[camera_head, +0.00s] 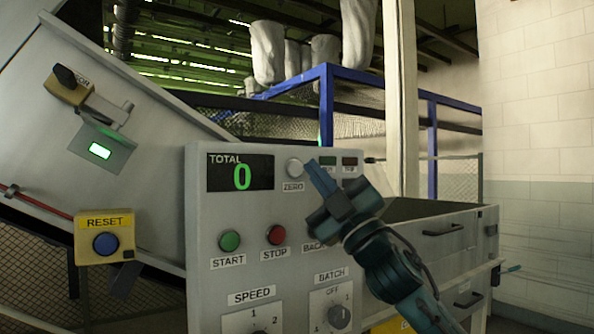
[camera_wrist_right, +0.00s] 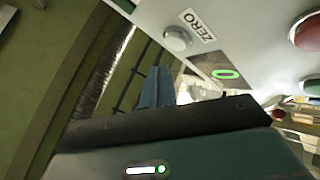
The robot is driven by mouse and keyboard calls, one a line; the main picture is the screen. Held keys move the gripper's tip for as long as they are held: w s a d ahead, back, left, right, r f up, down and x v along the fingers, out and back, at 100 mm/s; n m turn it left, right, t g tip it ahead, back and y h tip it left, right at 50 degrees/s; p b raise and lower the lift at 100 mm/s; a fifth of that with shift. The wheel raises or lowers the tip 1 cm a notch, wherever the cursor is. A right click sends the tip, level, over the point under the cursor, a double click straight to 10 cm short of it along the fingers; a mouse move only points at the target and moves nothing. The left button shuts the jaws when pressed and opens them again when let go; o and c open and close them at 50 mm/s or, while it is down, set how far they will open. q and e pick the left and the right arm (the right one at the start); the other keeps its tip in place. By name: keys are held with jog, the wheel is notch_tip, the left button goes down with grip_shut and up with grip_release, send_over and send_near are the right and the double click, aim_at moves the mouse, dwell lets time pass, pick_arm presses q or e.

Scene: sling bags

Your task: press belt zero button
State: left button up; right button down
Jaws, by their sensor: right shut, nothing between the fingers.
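The white round button labelled ZERO (camera_head: 294,168) is on the upper part of the grey control panel (camera_head: 210,200), right of a black TOTAL display (camera_head: 240,172) reading a green 0. My right gripper (camera_head: 314,167) is shut and empty, its blue fingertips just right of the button in the head view. In the right wrist view the ZERO button (camera_wrist_right: 177,38) lies above the closed fingers (camera_wrist_right: 158,85), with a visible gap in the picture. Whether the fingertips touch the panel is hard to tell. My left gripper is not in view.
Below are a green START button (camera_head: 229,240), a red STOP button (camera_head: 276,235), and SPEED and BATCH dials (camera_head: 339,316). My right arm partly hides a label beside STOP. A yellow RESET box (camera_head: 104,236) with a blue button is at left. A grey bin (camera_head: 450,228) stands behind right.

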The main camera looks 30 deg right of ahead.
jog(key=shift+s+d+b, duration=0.15)
jog(key=shift+s+b, duration=0.2)
jog(key=shift+s, duration=1.4)
